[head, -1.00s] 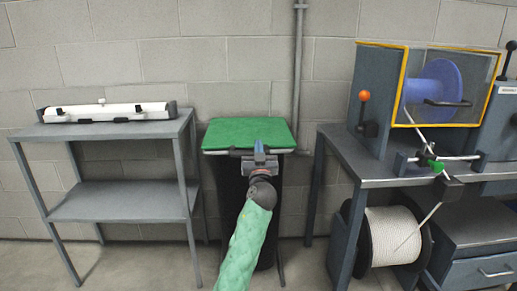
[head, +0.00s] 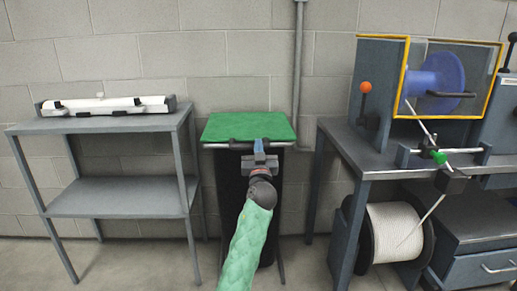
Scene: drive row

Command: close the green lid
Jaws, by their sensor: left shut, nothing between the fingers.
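The green lid (head: 248,127) lies flat, or nearly so, on top of a dark bin (head: 232,185) against the wall. A metal bar runs along the lid's front edge. My left gripper (head: 259,147), on a green-sleeved arm, is in front of the lid's front edge, overlapping the bar in the head view. Its fingers are shut with nothing between them. I cannot tell whether the fingertips touch the lid or the bar. My right gripper is not in view.
At the right is a grey bench (head: 350,150) with a yellow-framed winder, and a rope spool (head: 395,235) below. A pipe (head: 298,75) runs down the wall.

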